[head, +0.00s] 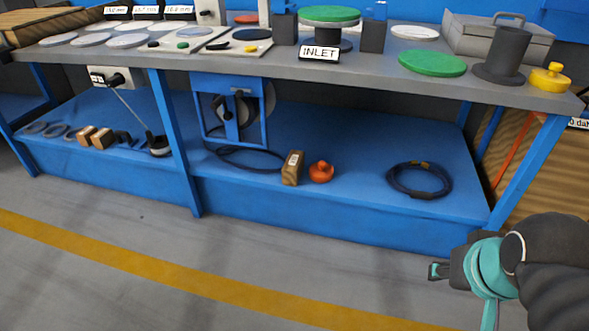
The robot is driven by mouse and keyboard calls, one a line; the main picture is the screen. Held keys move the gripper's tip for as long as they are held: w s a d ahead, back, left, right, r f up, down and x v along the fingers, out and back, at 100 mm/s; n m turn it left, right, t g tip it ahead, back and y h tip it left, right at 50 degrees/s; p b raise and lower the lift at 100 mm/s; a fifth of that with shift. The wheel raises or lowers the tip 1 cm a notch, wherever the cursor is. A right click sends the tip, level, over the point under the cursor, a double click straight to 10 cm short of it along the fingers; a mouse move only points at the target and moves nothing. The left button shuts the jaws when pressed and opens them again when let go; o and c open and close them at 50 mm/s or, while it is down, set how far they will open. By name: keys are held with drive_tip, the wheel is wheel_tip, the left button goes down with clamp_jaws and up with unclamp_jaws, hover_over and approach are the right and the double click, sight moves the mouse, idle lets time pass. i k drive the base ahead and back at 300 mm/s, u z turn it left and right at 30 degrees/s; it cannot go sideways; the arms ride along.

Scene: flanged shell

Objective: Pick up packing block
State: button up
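A brown wooden block (292,168) with a pale label stands on the blue lower shelf near its front edge, left of a small orange knobbed part. Two smaller wooden blocks, one at the left (85,134) and one beside it (102,139), sit on the same shelf further left. The frame does not show which is the packing block. My gripper (438,271) is at the lower right, in front of the shelf and apart from all the blocks. I see it from the side, so its finger opening is unclear. Nothing shows between its fingertips.
The lower shelf (350,212) also holds an orange part (321,172), a coiled black cable (419,180) and a blue frame (229,112). The grey bench top (380,75) overhangs it. A blue leg (175,142) divides the front. The floor ahead is clear.

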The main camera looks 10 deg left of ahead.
sight(293, 168)
drive_tip(key=u, duration=2.7)
drive_tip(key=i, duration=2.25)
drive_tip(key=z, duration=3.3)
